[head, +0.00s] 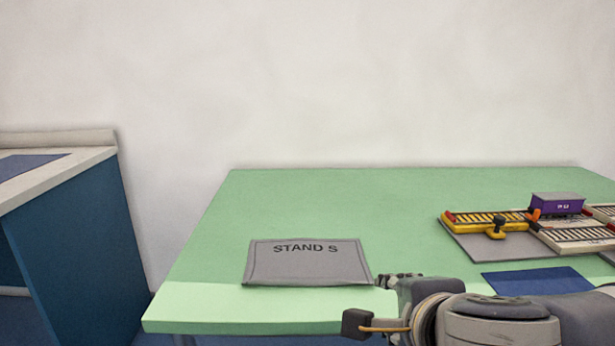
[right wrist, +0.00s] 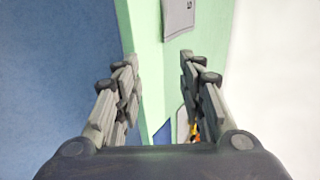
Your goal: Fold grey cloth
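The grey cloth (head: 306,264) lies flat on the green table near its front edge, with "STAND S" printed along its far part. It shows as a grey shape in the right wrist view (right wrist: 178,22), at the top, beyond the fingertips. My right gripper (head: 388,281) is just right of the cloth's near right corner in the head view; whether it touches the cloth I cannot tell. In the right wrist view its fingers (right wrist: 160,60) are spread apart, with nothing held between them. My left gripper is not in view.
The green table (head: 330,205) is clear behind and left of the cloth. At right lie yellow and white track pieces (head: 485,222) with a purple container (head: 557,203). A blue mat (head: 538,281) lies near my right arm. A blue cabinet (head: 80,240) stands at left.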

